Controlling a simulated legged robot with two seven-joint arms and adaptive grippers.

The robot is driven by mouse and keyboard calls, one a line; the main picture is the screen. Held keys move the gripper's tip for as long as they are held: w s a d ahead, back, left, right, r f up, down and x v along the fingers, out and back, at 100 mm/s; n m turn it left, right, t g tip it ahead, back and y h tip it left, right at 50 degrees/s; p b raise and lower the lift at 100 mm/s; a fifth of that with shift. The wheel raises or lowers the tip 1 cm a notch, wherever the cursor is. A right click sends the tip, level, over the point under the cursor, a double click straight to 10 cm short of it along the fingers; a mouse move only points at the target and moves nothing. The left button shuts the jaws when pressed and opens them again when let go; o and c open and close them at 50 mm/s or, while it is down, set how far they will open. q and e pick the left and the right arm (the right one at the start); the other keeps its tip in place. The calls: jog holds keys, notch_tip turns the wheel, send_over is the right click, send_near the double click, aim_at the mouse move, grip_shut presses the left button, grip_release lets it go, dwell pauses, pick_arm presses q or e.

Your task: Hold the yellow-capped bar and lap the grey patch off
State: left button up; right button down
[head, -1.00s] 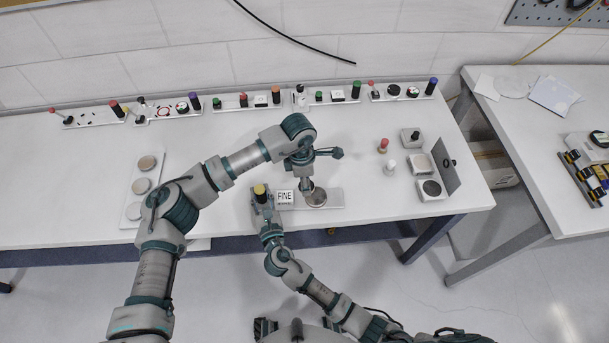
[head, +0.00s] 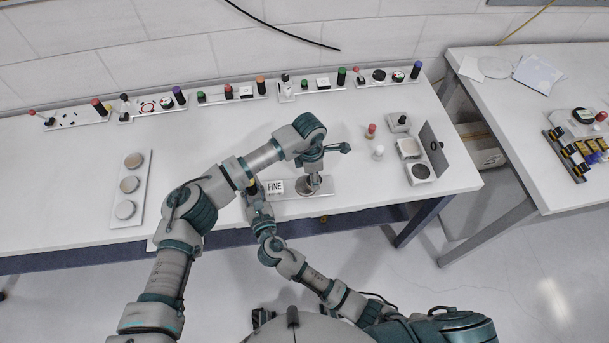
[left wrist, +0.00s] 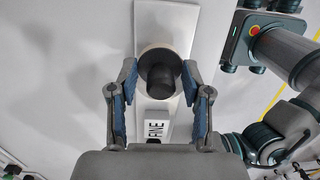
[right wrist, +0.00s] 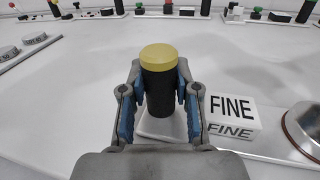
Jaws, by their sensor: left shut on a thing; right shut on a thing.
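The yellow-capped bar shows in the right wrist view as an upright black post with a yellow cap (right wrist: 158,58) at the end of a pale base strip (head: 325,194). My right gripper (right wrist: 158,98) is shut on this post. A white block marked FINE (head: 275,187) stands beside it. A round metal-rimmed disc (head: 306,187) lies on the strip, right of the block. My left gripper (left wrist: 159,80) points down over the disc, shut on a dark round tool (left wrist: 160,78). The tool covers much of the disc in the left wrist view. I cannot make out the grey patch.
A plate with three round discs (head: 128,186) lies to the left. Several small fixtures with coloured posts line the back.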

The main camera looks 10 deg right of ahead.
aim_at(297, 184)
pick_arm(q)
jog(key=shift+d, duration=0.5)
jog(key=shift+a, duration=0.5)
pick_arm(e)
jog(key=shift+r, duration=0.1)
pick_arm(q)
jog(key=shift+w+a, duration=0.15)
jog(key=shift+a, duration=2.55)
notch_tip(297, 184, up, 8)
jog(key=shift+a, duration=0.15)
jog(key=shift+f, duration=0.15)
